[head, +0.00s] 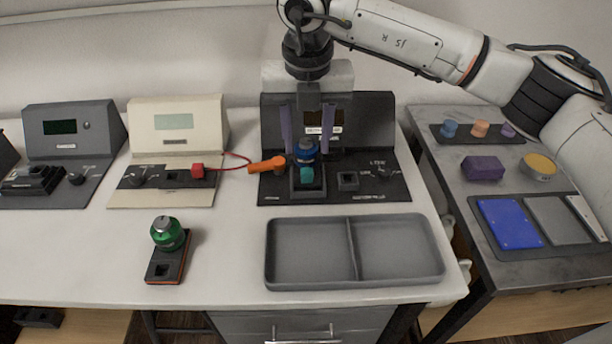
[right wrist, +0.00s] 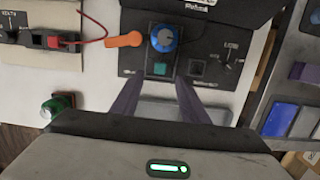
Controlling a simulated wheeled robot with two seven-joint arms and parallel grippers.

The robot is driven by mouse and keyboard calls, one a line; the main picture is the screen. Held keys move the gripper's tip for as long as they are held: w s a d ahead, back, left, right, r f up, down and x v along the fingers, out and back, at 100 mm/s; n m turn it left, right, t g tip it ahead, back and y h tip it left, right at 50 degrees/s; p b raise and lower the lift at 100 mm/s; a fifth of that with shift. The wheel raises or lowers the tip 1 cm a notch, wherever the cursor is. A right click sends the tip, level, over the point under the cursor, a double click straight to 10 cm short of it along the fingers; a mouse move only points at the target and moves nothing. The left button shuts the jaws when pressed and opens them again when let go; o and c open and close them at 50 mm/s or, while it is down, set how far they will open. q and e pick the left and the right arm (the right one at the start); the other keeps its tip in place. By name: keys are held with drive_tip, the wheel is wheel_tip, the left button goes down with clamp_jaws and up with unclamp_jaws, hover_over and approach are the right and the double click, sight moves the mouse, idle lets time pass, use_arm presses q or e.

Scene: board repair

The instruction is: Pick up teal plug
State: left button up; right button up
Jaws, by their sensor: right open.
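The teal plug (head: 307,174) sits at the front of the black station on the right of the white table, just in front of a blue knob-like part (head: 306,150). In the right wrist view the teal plug (right wrist: 159,69) shows as a small square below the round blue part (right wrist: 164,38). My right gripper (head: 308,150) is open, pointing down over the station, its two purple fingers on either side of the blue part in the head view. In the right wrist view its fingers (right wrist: 158,92) are apart with nothing between them. My left gripper is out of view.
An empty two-part grey tray (head: 308,249) lies in front. A green-topped part (head: 167,234) stands front left. A side table (head: 462,203) on the right holds several parts.

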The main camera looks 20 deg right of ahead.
sight(307, 171)
drive_tip(key=f, duration=0.7)
drive_tip(key=shift+w+d+f, duration=0.15)
drive_tip(key=shift+w+f, duration=0.05)
drive_tip(key=shift+w, duration=0.2)
clamp_jaws()
